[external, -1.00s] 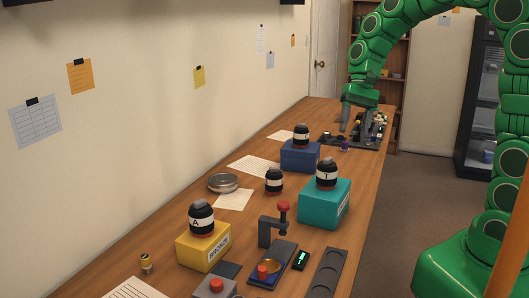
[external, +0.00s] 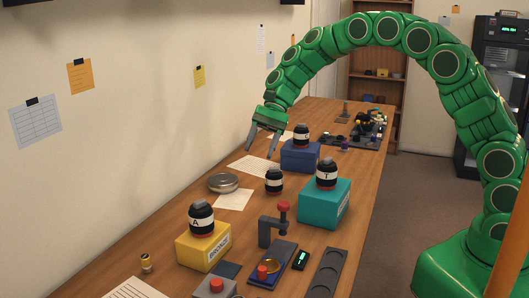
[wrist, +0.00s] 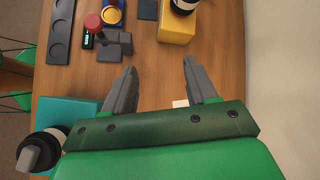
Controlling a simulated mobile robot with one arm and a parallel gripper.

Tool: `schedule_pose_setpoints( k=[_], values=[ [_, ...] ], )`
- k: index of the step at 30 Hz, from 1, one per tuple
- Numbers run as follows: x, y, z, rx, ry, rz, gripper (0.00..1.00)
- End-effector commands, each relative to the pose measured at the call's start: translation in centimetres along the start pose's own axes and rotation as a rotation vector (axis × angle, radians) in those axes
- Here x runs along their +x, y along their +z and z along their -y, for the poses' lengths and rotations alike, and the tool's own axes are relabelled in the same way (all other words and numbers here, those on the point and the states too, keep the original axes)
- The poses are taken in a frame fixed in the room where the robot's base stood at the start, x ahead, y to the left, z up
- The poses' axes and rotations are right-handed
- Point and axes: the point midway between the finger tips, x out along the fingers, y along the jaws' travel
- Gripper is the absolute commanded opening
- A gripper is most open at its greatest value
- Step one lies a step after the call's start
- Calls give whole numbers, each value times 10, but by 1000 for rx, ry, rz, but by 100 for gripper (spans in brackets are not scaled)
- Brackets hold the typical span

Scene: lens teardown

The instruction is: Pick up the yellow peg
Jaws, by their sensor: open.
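I cannot clearly pick out a yellow peg in either view. Tiny mixed parts, some perhaps yellow, sit on a dark tray (external: 340,143) at the table's far end. My gripper (external: 261,152) is open and empty, pointing down above the table beside the blue box. In the wrist view its two grey fingers (wrist: 158,66) are spread with bare wood between them.
The blue box (external: 300,157), teal box (external: 313,208) and yellow box (external: 203,252) each carry a dark bottle. A round metal tin (external: 223,183), another bottle (external: 274,181) and a red-knobbed press (external: 272,226) stand nearby. The wall borders the table's left.

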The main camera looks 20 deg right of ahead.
Motion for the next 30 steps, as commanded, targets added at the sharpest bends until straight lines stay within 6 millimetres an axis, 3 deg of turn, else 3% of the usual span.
schedule_pose_setpoints(
  k=[15, 30],
  values=[
    [105, -7, 87, 125, -27, 163, 57],
    [212, 0, 138, 245, -21, 315, 57]
  ],
)
